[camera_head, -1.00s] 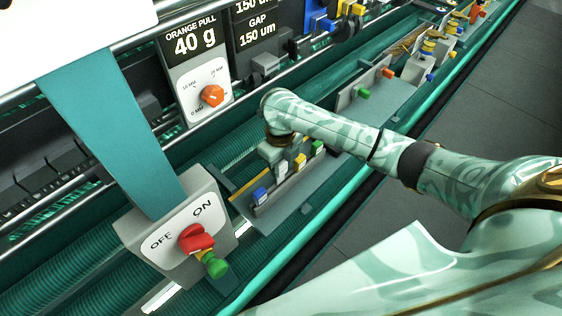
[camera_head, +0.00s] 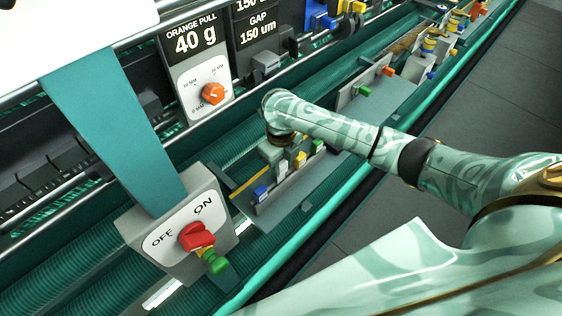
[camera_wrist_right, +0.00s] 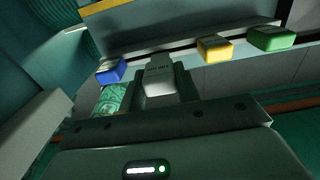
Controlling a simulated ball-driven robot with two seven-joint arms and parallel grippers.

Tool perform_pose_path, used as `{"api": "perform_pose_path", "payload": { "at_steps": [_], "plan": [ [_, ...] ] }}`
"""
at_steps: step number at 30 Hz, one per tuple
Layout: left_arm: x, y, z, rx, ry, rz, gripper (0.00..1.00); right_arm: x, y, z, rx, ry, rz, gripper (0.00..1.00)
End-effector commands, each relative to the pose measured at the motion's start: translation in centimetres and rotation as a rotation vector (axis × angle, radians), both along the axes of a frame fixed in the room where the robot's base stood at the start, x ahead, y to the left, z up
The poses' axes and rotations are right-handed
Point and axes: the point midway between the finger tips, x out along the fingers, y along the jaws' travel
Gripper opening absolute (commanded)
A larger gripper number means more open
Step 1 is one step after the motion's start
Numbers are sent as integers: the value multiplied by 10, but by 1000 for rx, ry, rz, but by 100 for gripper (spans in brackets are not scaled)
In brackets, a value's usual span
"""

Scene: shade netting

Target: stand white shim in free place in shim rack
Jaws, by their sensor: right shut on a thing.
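My right gripper (camera_head: 279,162) points down over the shim rack (camera_head: 285,193) in the head view, mostly covered by my own wrist. It is shut on the white shim (camera_wrist_right: 158,80), which shows between the fingers in the right wrist view. The white shim is in line with the rack, between the blue shim (camera_wrist_right: 111,71) and the yellow shim (camera_wrist_right: 215,48). I cannot tell whether its lower end is seated in a slot. A green shim (camera_wrist_right: 272,38) stands beyond the yellow one. My left gripper is not in view.
A switch box with a red knob (camera_head: 196,238) and green tip stands left of the rack. A grey plate with a green peg (camera_head: 363,91) and an orange peg lies farther along the rail. A yellow strip (camera_head: 243,183) runs behind the rack.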

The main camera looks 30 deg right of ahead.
Motion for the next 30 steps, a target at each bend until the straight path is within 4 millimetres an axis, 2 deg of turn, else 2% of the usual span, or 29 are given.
{"api": "perform_pose_path", "payload": {
  "at_steps": [30],
  "plan": [
    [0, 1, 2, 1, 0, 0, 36, 0, 0, -12, 0, 0, 0, 0]
  ]
}}
